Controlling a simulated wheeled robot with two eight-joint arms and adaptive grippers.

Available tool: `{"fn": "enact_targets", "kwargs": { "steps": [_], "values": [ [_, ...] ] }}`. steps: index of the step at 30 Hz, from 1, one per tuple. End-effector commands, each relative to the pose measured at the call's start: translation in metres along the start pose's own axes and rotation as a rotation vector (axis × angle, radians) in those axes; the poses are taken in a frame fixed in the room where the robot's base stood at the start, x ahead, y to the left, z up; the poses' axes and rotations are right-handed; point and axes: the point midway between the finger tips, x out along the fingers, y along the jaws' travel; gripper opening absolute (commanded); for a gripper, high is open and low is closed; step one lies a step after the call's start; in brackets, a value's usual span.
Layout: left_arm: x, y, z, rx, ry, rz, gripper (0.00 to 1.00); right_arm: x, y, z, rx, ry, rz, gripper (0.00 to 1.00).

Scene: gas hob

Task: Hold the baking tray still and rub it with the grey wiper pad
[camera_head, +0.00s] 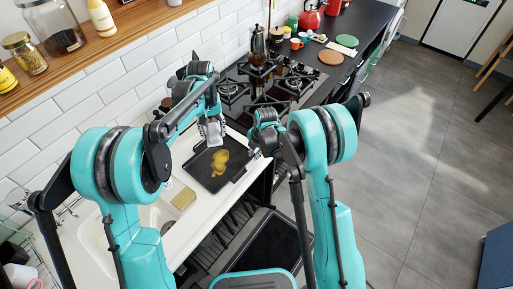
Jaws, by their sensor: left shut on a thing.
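The dark baking tray (204,177) lies on the white counter, between the sink and the hob. A yellow-brown stain (220,162) covers its middle. My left gripper (212,138) is above the tray's far edge and is shut on a small grey thing, which looks like the grey wiper pad; the fingers hide most of it. My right gripper (254,153) is close to the tray's right corner. I cannot tell whether it touches the tray or how far its fingers are apart.
A yellowish sponge (183,199) lies on the counter left of the tray, beside the sink (152,216). The gas hob (268,88) with a moka pot (258,42) is behind. An open oven door (268,245) is below the counter.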

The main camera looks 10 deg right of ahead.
Motion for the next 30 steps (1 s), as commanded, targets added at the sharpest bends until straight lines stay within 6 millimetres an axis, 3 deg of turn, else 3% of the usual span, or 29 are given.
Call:
{"fn": "enact_targets", "kwargs": {
  "steps": [12,15,30],
  "values": [
    [-0.0001,0.0,0.0,0.0,0.0,0.0,0.18,0.0109,-0.0002,-0.0003,0.0,0.0,0.0,0.13],
    [-0.0001,0.0,0.0,0.0,0.0,0.0,0.18,0.0108,-0.0002,-0.0003,0.0,0.0,0.0,0.0],
    [-0.0001,0.0,0.0,0.0,0.0,0.0,0.18,0.0105,-0.0002,-0.0002,0.0,0.0,0.0,0.0]
  ]
}}
